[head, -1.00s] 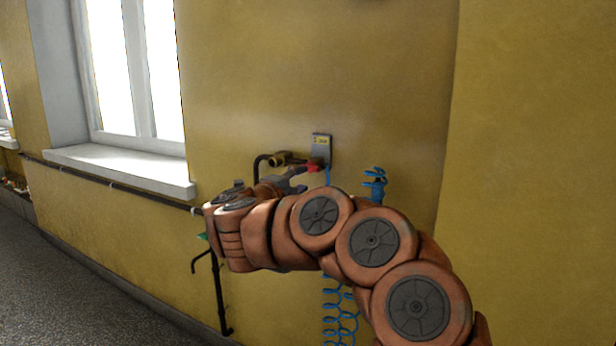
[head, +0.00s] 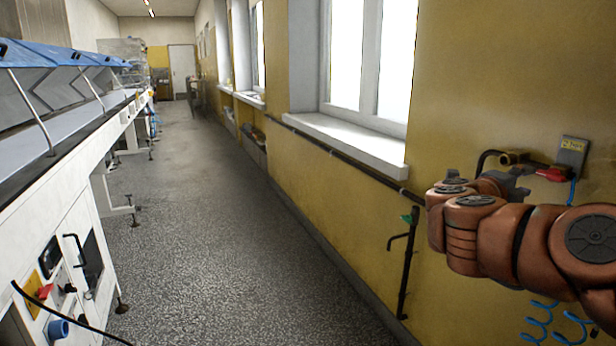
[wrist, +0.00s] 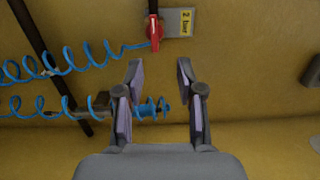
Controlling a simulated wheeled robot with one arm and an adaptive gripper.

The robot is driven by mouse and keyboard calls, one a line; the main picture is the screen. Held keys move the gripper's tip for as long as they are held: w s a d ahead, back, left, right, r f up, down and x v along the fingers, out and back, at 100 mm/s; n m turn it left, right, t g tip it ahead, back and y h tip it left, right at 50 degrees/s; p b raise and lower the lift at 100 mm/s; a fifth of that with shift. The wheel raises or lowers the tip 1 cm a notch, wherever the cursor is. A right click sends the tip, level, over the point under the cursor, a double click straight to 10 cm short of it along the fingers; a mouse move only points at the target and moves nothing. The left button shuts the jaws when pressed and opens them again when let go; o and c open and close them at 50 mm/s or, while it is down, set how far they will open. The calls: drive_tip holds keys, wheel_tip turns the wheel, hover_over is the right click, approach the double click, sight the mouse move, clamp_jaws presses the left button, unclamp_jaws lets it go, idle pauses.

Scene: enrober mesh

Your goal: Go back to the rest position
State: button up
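My gripper (wrist: 158,72) shows in the wrist view with its two fingers spread apart and nothing between them. It faces the yellow wall near a red valve handle (wrist: 154,33), apart from it as far as I can see. In the head view my orange arm reaches in from the right, and the gripper (head: 518,180) is partly hidden behind my wrist. The red handle also shows in the head view (head: 551,174), just beyond the gripper.
A grey plate (head: 573,151) is on the wall by the valve. Blue coiled hoses (wrist: 95,58) hang below. A dark pipe (head: 340,160) runs under the windowsill (head: 350,140). A long white machine (head: 60,225) stands left. The grey floor (head: 220,230) between is clear.

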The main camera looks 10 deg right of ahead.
drive_tip(key=w+a+r+n+t+y, duration=0.1)
drive_tip(key=w+a+n+t+y, duration=0.3)
drive_tip(key=a, duration=0.4)
drive_tip(key=w+a+r+n+t+y, duration=0.1)
drive_tip(key=w+a+n+t+y, duration=0.1)
drive_tip(key=a+n+t+y, duration=0.4)
drive_tip(key=w+a+r+n+t+y, duration=0.1)
drive_tip(key=w+a+n+y, duration=0.25)
drive_tip(key=a+n, duration=0.45)
drive_tip(key=s+a+f+n+g+y, duration=0.3)
drive_tip(key=s+a+f+n+y, duration=0.1)
drive_tip(key=a+f, duration=0.4)
drive_tip(key=s+a+f+n+g+y, duration=0.3)
drive_tip(key=s+a+f+n+y, duration=0.15)
drive_tip(key=a+f, duration=0.4)
drive_tip(key=s+a+f+n+g+h, duration=0.15)
drive_tip(key=s+f+n+g, duration=0.35)
drive_tip(key=s+f, duration=0.65)
drive_tip(key=s+d+f+g+h, duration=0.25)
drive_tip(key=s+d+g, duration=0.2)
drive_tip(key=s, duration=0.65)
drive_tip(key=s+d+f+g+h, duration=0.1)
drive_tip(key=s+d+f+g, duration=0.3)
drive_tip(key=s, duration=0.8)
wheel_tip(320, 180, up, 28)
drive_tip(key=p, duration=2.5)
drive_tip(key=shift+s+a, duration=0.15)
drive_tip(key=shift+s, duration=0.25)
